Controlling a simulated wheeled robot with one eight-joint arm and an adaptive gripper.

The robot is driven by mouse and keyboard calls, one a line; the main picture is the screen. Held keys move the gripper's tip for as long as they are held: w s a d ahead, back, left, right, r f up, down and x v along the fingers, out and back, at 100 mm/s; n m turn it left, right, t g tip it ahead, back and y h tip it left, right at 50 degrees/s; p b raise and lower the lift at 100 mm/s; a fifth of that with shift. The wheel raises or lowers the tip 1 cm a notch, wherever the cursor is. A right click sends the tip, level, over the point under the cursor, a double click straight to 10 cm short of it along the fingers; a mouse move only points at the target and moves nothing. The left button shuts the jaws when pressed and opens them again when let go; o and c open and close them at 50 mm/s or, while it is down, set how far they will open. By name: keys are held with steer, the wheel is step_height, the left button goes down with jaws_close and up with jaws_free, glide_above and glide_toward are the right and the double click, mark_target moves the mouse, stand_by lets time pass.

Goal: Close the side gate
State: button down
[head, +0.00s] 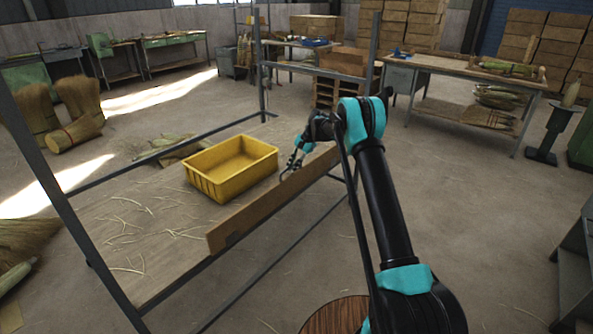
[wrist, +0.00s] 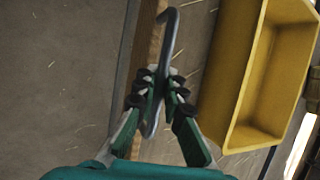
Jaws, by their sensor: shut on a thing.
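The side gate (head: 258,206) is a long brown wooden board standing along the near long edge of the metal-framed table. It also shows in the wrist view (wrist: 147,45) as a wooden strip left of and partly under my fingers. My gripper (head: 294,160) is above the board's far half, at its inner side. In the wrist view my gripper (wrist: 160,84) is shut on a thin grey metal rod with a bent end (wrist: 170,18). The rod runs along the board's edge. Whether it is fixed to the board is hidden.
A yellow crate (head: 231,168) stands on the table, close to the gate's inner side and to my gripper. Straw is scattered over the tabletop (head: 135,225). Dark metal posts (head: 60,195) rise at the table's corners. A round wooden top (head: 335,314) is at the near bottom.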

steer(key=shift+w+a, duration=0.2)
steer(key=shift+w, duration=0.05)
stand_by(0.3)
steer(key=c, duration=1.6)
jaws_free()
steer(key=shift+a, duration=0.1)
steer(key=v, duration=1.2)
steer(key=shift+r, duration=0.1)
